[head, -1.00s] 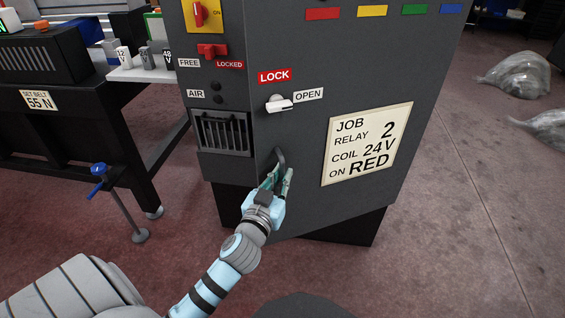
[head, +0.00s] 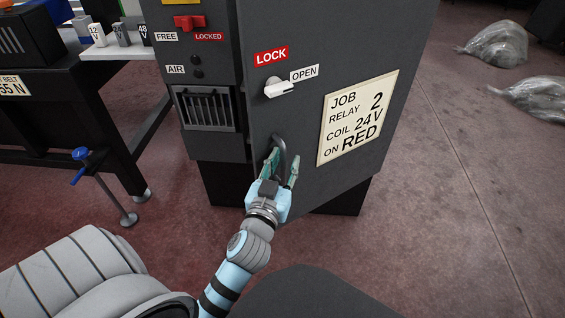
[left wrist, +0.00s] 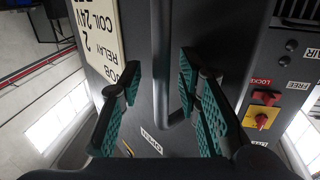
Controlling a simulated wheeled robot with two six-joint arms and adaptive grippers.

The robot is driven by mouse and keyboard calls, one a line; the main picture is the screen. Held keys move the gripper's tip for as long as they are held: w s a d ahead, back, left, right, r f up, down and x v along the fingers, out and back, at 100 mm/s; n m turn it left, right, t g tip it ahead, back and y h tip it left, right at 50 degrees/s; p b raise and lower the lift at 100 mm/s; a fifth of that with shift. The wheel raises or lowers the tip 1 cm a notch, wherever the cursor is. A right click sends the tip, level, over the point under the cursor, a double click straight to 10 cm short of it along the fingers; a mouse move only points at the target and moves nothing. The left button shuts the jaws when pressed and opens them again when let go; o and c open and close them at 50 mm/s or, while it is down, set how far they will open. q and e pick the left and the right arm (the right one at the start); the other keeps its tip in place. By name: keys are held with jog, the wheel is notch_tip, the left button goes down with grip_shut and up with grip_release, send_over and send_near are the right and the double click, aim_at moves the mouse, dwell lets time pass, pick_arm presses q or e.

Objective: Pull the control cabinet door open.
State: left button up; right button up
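The control cabinet (head: 215,150) is dark grey, and its door (head: 300,110) fills the front right part. I see no clear gap at the door's edge. A white lock knob (head: 280,88) on the door points toward the OPEN label. Below it is a dark, curved door handle (head: 280,143). My left gripper (head: 281,168) is at the handle with its green-padded fingers spread. In the left wrist view, the handle bar (left wrist: 157,60) runs between the two open fingers, nearer the right one. Whether either finger touches it is unclear. My right gripper is not in view.
A black workbench (head: 75,110) stands left of the cabinet. A blue-handled clamp post (head: 95,175) stands on the floor before it. Clear plastic bags (head: 495,42) lie at the back right.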

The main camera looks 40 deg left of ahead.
aim_at(284, 144)
pick_arm(q)
notch_tip(284, 144, up, 10)
dwell(0.5)
